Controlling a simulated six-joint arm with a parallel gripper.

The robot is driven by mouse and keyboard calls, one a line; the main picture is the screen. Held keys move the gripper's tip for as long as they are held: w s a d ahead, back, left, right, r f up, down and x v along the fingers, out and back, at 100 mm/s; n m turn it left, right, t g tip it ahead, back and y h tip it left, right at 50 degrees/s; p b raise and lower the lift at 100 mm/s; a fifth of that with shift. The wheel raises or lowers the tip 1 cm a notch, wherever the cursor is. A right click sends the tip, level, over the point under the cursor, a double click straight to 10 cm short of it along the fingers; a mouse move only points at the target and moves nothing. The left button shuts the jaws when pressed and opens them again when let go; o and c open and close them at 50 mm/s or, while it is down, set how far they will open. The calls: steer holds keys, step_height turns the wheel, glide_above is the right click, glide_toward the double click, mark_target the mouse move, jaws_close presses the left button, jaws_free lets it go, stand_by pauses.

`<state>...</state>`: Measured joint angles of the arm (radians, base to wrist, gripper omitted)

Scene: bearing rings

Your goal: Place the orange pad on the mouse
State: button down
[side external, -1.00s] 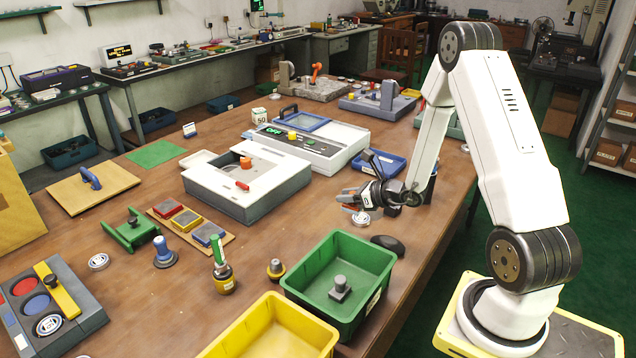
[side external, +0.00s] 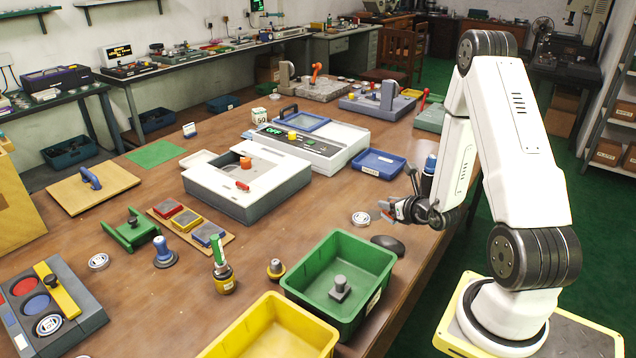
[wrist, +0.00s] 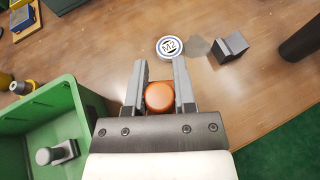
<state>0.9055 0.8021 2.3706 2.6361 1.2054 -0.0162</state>
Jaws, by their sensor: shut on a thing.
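My gripper (wrist: 159,72) is shut on the orange pad (wrist: 160,97), a round orange piece between its two grey fingers in the wrist view. In the side view my gripper (side external: 387,207) is above the right part of the wooden table, pointing left. The pad is too small there to make out clearly. The mouse (side external: 390,244) is a dark rounded shape on the table, just right of the green bin and below my gripper in the picture. I cannot make out the mouse in the wrist view. The pad is apart from the mouse.
The green bin (side external: 300,285) holds a grey knobbed block (side external: 340,287). A white M2 disc (wrist: 170,46) and a dark block (wrist: 230,47) lie beyond my fingers. A blue tray (side external: 366,170) stands behind my gripper. The table's right edge is close.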

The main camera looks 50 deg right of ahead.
mark_target(388, 214)
steer(key=shift+f, duration=1.85)
steer(key=shift+f, duration=0.1)
steer(key=shift+f, duration=1.65)
steer(key=shift+f, duration=0.15)
steer(key=shift+c, duration=2.2)
jaws_free()
steer(key=shift+r, duration=0.2)
steer(key=v, duration=0.7)
steer(key=shift+s, duration=0.2)
steer(key=shift+r, duration=0.1)
